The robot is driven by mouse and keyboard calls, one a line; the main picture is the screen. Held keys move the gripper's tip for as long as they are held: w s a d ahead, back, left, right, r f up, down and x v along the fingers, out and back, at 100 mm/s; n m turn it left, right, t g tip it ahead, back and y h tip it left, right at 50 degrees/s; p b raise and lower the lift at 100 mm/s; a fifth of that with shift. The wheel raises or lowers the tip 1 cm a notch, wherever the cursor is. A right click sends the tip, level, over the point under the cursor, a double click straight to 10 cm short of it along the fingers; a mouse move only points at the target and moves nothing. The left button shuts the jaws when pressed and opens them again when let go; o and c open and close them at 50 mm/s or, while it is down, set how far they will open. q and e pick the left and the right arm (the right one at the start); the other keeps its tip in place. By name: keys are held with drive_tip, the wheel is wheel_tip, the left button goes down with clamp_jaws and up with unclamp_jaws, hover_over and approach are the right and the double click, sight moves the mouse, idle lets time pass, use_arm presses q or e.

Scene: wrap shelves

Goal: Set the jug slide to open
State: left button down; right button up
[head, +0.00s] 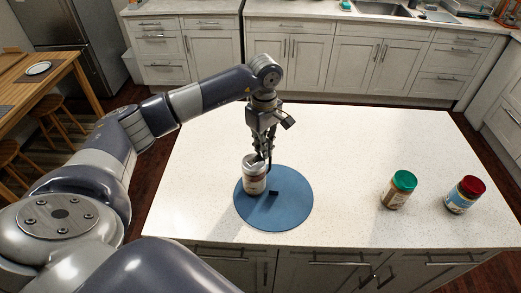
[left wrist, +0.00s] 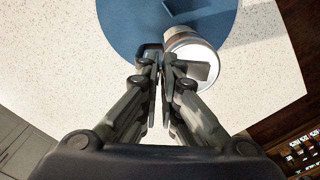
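The jug (head: 254,178) is a pale, brown-banded cylinder with a white top. It stands upright on a round blue mat (head: 295,205). In the left wrist view the jug (left wrist: 181,39) shows from above, with a grey flat piece (left wrist: 197,70) on its white top; I cannot tell whether this is the slide or a shadow. My left gripper (head: 262,156) points down at the jug's top. In the left wrist view its fingertips (left wrist: 161,62) are close together at the jug's rim, with no object clearly between them. Contact is unclear. My right gripper is not in view.
A jar with a green lid (head: 398,190) and a jar with a red lid (head: 465,194) stand to the right on the white island top (head: 345,140). The counter between the mat and the jars is clear. A wooden table (head: 40,75) stands at the left.

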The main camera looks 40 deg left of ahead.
use_arm(q)
drive_tip(key=shift+w+d+b, duration=0.25)
drive_tip(key=shift+w+b, duration=0.1)
drive_tip(key=shift+w, duration=0.45)
drive_tip(key=c, duration=1.8)
unclamp_jaws()
drive_tip(key=shift+r, duration=0.1)
wheel_tip(320, 180, up, 12)
